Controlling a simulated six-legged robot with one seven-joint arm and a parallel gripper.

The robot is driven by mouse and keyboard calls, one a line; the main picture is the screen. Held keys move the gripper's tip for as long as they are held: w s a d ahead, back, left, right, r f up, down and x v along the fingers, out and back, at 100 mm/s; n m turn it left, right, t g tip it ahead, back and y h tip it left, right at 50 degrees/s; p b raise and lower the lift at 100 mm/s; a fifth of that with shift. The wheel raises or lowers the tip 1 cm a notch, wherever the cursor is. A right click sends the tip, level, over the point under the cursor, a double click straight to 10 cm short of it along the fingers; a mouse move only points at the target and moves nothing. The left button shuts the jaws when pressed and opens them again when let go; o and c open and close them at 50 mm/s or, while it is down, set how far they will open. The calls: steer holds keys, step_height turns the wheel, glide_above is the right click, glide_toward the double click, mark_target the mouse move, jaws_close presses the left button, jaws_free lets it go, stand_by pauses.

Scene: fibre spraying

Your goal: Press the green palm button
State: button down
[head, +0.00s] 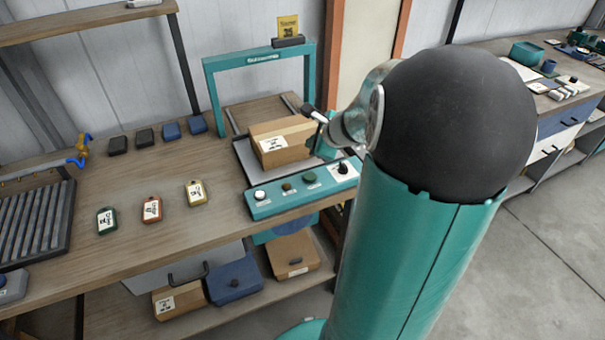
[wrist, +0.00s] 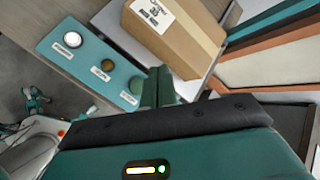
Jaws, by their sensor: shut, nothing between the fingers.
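The green palm button (head: 310,177) is a round dome on the teal control panel (head: 285,205) at the front of the bench station. In the wrist view, the green button (wrist: 136,85) sits just left of my fingers, on the panel (wrist: 95,75). My gripper (wrist: 158,74) is shut and empty, its teal fingers together. They appear beside the button and do not cover it. I cannot tell their height above the panel. In the head view my gripper (head: 322,138) is partly hidden by my arm, over the right side of the station.
The panel also has a white button (head: 259,195), a brownish button (head: 286,187) and a black knob (head: 343,168). A cardboard box (head: 283,141) stands behind the panel, under a teal arch (head: 259,60). Green, red and yellow tags lie on the bench to the left.

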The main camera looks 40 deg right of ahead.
mark_target(313, 178)
steer(key=shift+s+f, duration=0.15)
steer(key=shift+f, duration=2.05)
steer(key=shift+s+f, duration=0.1)
steer(key=shift+f, duration=2.05)
steer(key=shift+f, duration=0.15)
steer(key=shift+f, duration=0.3)
